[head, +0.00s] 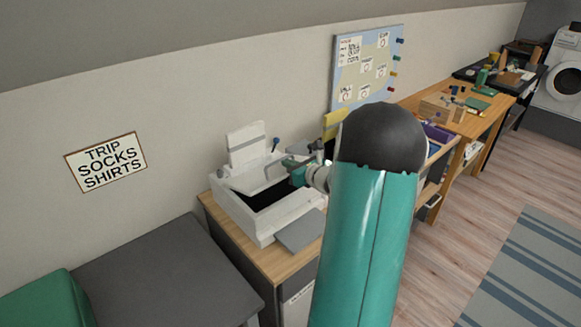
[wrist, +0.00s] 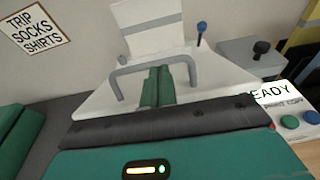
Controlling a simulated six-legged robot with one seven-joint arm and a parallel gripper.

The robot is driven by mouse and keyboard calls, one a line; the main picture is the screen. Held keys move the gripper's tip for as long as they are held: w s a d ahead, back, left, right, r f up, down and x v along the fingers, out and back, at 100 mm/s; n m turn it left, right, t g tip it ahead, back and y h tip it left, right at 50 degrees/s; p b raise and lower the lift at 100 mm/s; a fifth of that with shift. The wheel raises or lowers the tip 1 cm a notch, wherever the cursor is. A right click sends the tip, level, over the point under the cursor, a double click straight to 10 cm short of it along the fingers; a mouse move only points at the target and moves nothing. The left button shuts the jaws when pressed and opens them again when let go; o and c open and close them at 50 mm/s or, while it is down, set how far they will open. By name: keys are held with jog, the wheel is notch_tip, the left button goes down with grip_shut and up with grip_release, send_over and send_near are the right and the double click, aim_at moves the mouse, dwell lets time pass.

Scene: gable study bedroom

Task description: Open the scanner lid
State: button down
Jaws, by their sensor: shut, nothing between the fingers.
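The white scanner (head: 262,226) stands on a wooden-topped cabinet. Its lid (head: 248,178) is tilted up, with a dark opening below it. In the wrist view the lid (wrist: 95,103) carries a grey bar handle (wrist: 150,64). My gripper (head: 296,172) is at the lid's front side. In the wrist view my gripper (wrist: 158,70) has its green fingers together, empty, between the handle's legs with the tips by the bar. I cannot tell whether they touch it. My gripper body hides the lid's near edge in the wrist view.
A white upright panel (head: 246,144) stands behind the lid. A blue-tipped lever (wrist: 201,33) is beside it. Green and blue buttons (wrist: 289,121) sit right of the scanner near a "READY" label. A grey desk (head: 155,270) is at left; open floor (head: 450,240) lies at right.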

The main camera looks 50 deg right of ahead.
jog(key=shift+w+r, duration=0.2)
jog(key=shift+r, duration=0.05)
jog(key=shift+w+r+g, duration=0.55)
jog(key=shift+r+g, duration=0.05)
jog(key=shift+r, duration=0.2)
jog(key=w+d+r+g, duration=0.1)
jog(key=w+r+g, duration=0.1)
jog(key=w+r, duration=0.4)
jog(key=shift+w+d+r, duration=0.15)
jog(key=shift+w+r, duration=0.15)
jog(key=shift+w, duration=1.55)
jog(key=s+r, duration=0.6)
jog(key=r, duration=0.1)
jog(key=shift+s+a+r, duration=0.15)
jog(key=shift+a+r, duration=0.25)
jog(key=shift+a, duration=0.1)
